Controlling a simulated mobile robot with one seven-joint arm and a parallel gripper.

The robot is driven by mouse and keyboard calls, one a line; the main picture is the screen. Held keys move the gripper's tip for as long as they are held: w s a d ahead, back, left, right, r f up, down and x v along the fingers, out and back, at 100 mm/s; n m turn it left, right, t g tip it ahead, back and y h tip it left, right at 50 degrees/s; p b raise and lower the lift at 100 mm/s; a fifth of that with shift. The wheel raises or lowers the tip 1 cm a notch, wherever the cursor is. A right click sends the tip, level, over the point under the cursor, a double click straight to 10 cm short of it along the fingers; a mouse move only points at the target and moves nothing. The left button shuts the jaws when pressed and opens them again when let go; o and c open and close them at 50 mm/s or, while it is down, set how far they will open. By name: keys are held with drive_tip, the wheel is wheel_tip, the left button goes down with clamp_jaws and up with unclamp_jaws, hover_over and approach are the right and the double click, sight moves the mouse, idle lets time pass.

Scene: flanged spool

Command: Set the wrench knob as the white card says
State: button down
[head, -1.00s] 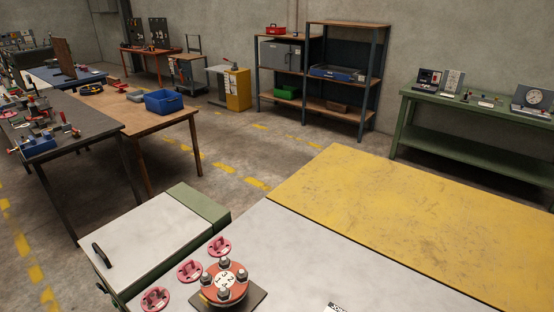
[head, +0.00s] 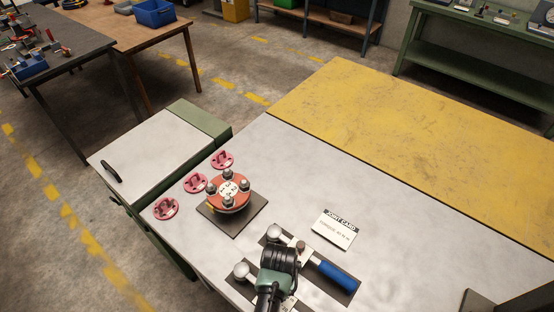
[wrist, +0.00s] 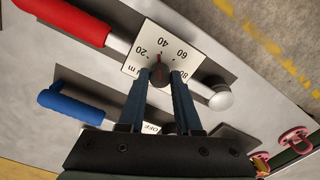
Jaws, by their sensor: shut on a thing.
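In the wrist view my gripper (wrist: 160,78) is shut on a dark knob (wrist: 160,72) with a red mark. The knob sits on a white dial plate (wrist: 138,63) numbered 20 to 80. The mark points roughly at 40, perhaps slightly to its 20 side. This dial is on the wrench with the red handle (wrist: 68,20). A wrench with a blue handle (wrist: 70,105) lies parallel; its plate reading OFF (wrist: 150,128) is partly hidden by my fingers. In the head view my gripper hides much of the red-handled wrench. The white card (head: 336,229) lies beyond; its small line is too fine to read surely.
A red flanged spool (head: 228,190) with bolts stands on a dark plate (head: 236,222), left of the card. Several pink lifting-eye discs (head: 195,183) lie along the table's left edge. The yellow tabletop section (head: 420,140) is bare.

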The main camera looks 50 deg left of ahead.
drive_tip(key=shift+r+m, duration=0.1)
drive_tip(key=shift+m, duration=0.7)
drive_tip(key=c, duration=0.6)
unclamp_jaws()
wheel_tip(320, 180, up, 13)
drive_tip(key=b, duration=0.1)
drive_tip(key=shift+d, duration=0.1)
idle(0.3)
